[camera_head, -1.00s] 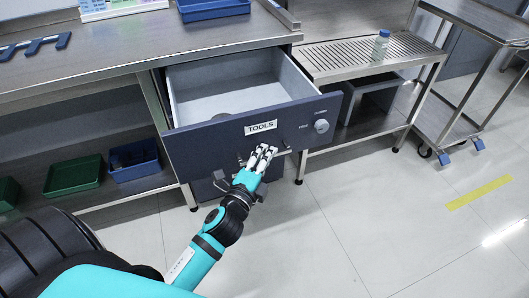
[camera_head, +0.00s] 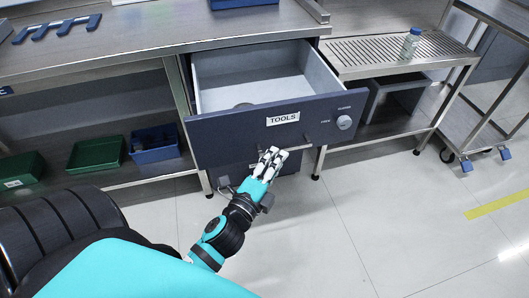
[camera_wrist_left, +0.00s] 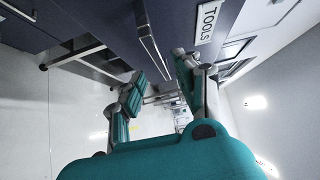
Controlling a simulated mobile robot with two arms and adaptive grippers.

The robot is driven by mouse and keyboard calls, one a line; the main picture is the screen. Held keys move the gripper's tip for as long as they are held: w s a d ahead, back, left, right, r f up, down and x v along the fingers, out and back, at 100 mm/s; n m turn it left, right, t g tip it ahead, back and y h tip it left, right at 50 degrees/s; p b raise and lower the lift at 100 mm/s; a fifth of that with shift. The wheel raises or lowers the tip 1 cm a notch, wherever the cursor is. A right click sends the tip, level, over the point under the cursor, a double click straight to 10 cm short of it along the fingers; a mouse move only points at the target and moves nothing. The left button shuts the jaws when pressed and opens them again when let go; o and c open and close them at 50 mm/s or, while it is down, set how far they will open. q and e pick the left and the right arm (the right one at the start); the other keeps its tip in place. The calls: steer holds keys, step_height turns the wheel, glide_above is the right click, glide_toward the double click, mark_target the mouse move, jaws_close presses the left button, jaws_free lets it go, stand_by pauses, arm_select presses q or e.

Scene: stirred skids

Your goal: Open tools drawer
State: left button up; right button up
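The tools drawer (camera_head: 215,145) has a dark blue front with a white TOOLS label (camera_head: 283,118). It is pulled out, and its pale interior shows from above. The label also shows in the wrist view (camera_wrist_left: 208,22). A thin bar handle (camera_head: 292,149) runs across the front below the label; it shows in the wrist view (camera_wrist_left: 150,45) too. My left gripper (camera_head: 271,158) is just in front of the handle, overlapping it in the head view. In the wrist view its fingers (camera_wrist_left: 158,88) are apart with nothing held between them. My right gripper is not in view.
A steel worktop (camera_head: 130,45) lies above the drawer. Green (camera_head: 97,154) and blue (camera_head: 155,144) bins stand on the lower shelf. A slatted stand with a bottle (camera_head: 411,42) is at right, beside a wheeled cart (camera_head: 480,125). The floor (camera_head: 350,220) in front is clear.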

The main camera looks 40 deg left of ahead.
arm_select(q)
steer(key=s, duration=0.6)
steer(key=shift+s+d, duration=0.25)
